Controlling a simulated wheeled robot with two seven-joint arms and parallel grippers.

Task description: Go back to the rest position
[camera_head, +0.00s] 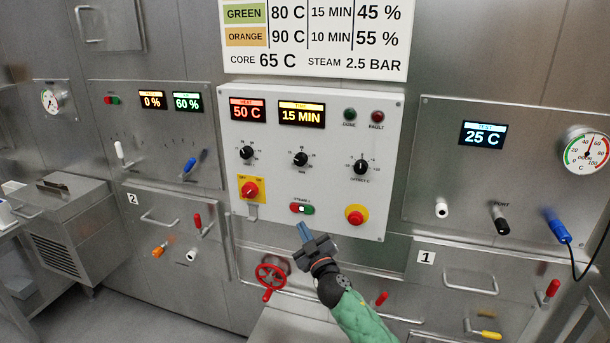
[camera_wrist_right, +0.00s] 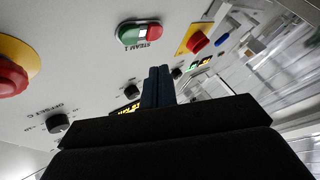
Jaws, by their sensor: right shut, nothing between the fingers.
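My right gripper (camera_head: 304,232) is in the lower middle of the head view, its arm coming up from the bottom. Its fingers are shut with nothing between them. They point up at the white control panel (camera_head: 330,140), just below the red-green STEAM 1 switch (camera_head: 302,208). In the right wrist view the shut fingers (camera_wrist_right: 158,84) show in front of the panel, with the STEAM 1 switch (camera_wrist_right: 140,33) beyond them. I cannot tell whether the fingertips touch the panel. My left gripper is not in view.
Near my right gripper are a red valve wheel (camera_head: 270,278), a red emergency button (camera_head: 356,214) and a red rotary switch on yellow (camera_head: 250,189). A blue probe (camera_head: 557,228) with a cable sits at the right. A metal unit (camera_head: 75,225) stands at the left.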

